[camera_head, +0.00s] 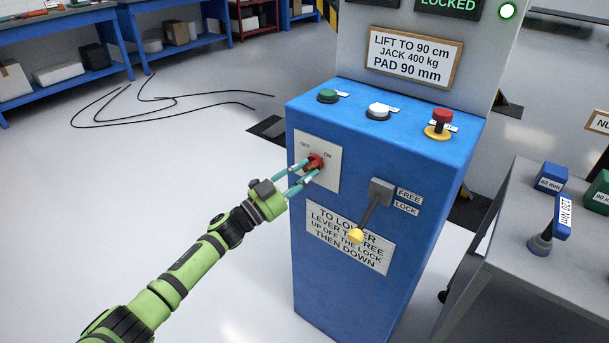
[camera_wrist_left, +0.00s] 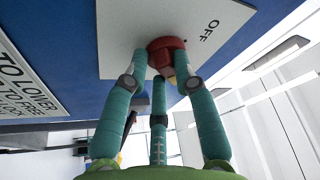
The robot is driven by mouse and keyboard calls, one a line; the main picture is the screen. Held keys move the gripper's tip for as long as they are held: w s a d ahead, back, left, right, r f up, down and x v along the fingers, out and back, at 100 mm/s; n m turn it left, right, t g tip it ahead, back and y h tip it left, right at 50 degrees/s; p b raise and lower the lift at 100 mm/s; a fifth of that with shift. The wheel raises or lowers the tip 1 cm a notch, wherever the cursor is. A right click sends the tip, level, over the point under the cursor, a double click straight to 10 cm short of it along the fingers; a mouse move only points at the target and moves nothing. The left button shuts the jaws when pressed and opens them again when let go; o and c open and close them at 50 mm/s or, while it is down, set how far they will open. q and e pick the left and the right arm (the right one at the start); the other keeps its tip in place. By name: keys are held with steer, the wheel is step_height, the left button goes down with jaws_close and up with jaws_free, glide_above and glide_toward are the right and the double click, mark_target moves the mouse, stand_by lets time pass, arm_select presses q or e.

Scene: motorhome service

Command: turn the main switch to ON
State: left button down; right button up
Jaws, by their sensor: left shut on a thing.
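My right gripper is not in view.
A lever with a yellow knob (camera_head: 356,236) hangs right of the switch, beside FREE and LOCK labels. Green, white and red buttons are on the cabinet top (camera_head: 350,104). A grey table (camera_head: 535,268) stands at the right. The floor at left is mostly clear, with black cables (camera_head: 160,103).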

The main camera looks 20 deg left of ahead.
arm_select(q)
steer(key=shift+r+m, duration=0.3)
steer(key=shift+r, duration=0.3)
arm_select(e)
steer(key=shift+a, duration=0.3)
arm_select(q)
steer(key=c, duration=1.3)
jaws_free()
steer(key=shift+o, duration=1.2)
steer(key=shift+s+d, duration=0.1)
steer(key=shift+f, duration=0.2)
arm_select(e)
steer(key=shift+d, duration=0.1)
